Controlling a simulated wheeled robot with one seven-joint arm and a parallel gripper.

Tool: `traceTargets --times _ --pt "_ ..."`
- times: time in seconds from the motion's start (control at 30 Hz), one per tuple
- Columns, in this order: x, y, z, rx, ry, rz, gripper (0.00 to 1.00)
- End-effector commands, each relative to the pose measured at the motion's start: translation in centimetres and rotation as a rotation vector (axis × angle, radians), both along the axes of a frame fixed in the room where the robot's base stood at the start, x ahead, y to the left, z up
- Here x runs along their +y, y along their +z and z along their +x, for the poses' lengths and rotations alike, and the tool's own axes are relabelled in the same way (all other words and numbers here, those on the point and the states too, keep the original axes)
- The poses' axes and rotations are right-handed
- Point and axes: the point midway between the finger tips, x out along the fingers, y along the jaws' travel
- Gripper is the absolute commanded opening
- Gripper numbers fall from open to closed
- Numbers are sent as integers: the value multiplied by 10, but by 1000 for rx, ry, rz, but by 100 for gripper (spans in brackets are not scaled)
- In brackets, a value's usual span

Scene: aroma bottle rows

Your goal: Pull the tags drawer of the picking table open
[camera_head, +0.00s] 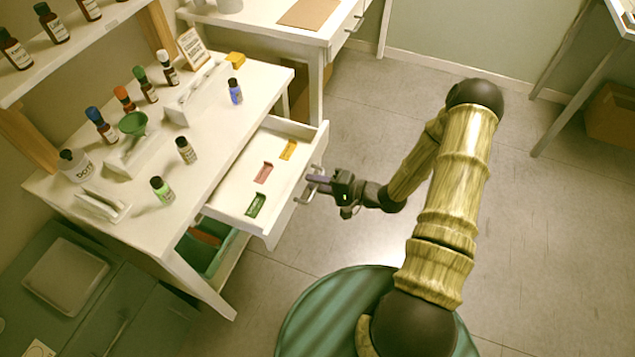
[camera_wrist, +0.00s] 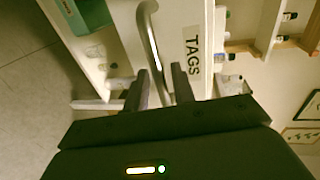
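The tags drawer (camera_head: 236,192) of the white picking table (camera_head: 235,110) stands pulled out, with green, red and yellow tags lying inside. Its front, labelled TAGS (camera_wrist: 192,55), shows in the wrist view. A curved metal bar handle (camera_wrist: 152,45) runs along that front; it also shows in the head view (camera_head: 301,196). My gripper (camera_head: 312,182) is at the handle, in front of the drawer. In the wrist view the two fingers of my gripper (camera_wrist: 162,88) are apart, with the handle's lower end between them. I cannot tell whether either finger touches it.
Several small bottles, a green funnel (camera_head: 133,123) and white holders stand on the tabletop. A green bin (camera_head: 208,252) is below the drawer. A second white table (camera_head: 275,18) stands behind. Grey floor (camera_head: 345,110) lies clear in front of the drawer, around my arm.

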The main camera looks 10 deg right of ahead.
Motion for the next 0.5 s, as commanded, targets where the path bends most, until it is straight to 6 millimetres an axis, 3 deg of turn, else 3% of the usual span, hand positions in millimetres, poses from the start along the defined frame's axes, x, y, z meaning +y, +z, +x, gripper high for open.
traceTargets --times 0.27,0.5 --pt "-3 1 0 -2 -4 0 25" --pt "-26 7 -14 -1 -5 -1 25"
